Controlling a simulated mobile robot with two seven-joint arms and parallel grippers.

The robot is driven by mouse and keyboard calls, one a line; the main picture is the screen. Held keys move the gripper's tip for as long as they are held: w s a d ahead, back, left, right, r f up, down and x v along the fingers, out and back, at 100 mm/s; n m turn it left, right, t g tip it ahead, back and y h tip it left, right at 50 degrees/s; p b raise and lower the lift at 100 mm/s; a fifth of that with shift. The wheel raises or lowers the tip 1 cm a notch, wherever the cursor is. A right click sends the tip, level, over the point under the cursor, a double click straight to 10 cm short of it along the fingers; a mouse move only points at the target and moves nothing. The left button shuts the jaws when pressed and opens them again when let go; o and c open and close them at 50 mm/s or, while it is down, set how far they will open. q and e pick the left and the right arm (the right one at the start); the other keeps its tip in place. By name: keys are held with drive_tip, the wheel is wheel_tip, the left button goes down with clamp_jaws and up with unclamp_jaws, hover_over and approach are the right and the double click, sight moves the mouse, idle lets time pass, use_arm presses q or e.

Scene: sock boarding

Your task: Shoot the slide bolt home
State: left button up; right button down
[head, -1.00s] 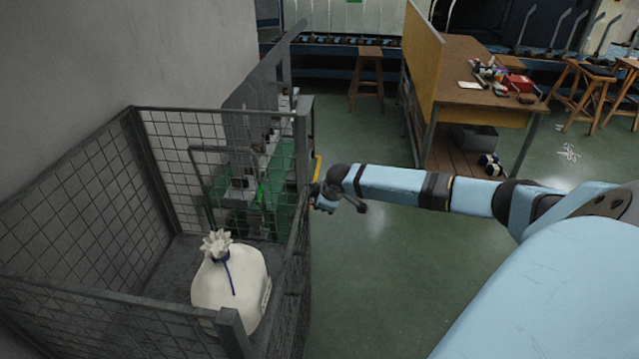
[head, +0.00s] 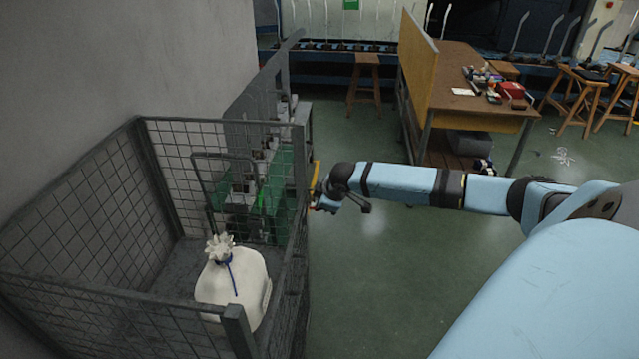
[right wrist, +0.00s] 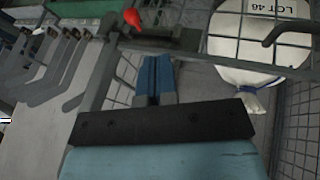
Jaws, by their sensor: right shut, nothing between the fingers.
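The slide bolt seems to be the grey bar (right wrist: 160,38) with a red knob (right wrist: 133,18) at the top of the right wrist view, on the cage's frame. I cannot tell how far the bolt is in. My right gripper (right wrist: 156,62) is shut and empty, its blue fingertips pointing at the bar just below and right of the knob. Contact is unclear. In the head view the right gripper (head: 322,198) is at the outer right side of the wire-mesh cage (head: 138,122), by its far right post. There the bolt is too small to make out. My left gripper is not in view.
A tied white sack (head: 232,292) stands in the cage; it also shows in the right wrist view (right wrist: 262,45). A wall is at left. A wooden workbench (head: 455,75) and stools (head: 368,72) stand farther back. The green floor (head: 375,270) right of the cage is clear.

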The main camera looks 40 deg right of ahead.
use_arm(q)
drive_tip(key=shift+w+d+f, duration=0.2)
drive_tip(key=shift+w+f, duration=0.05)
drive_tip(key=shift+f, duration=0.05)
use_arm(e)
drive_tip(key=v, duration=0.4)
drive_tip(key=shift+d+r, duration=0.15)
drive_tip(key=shift+r, duration=0.05)
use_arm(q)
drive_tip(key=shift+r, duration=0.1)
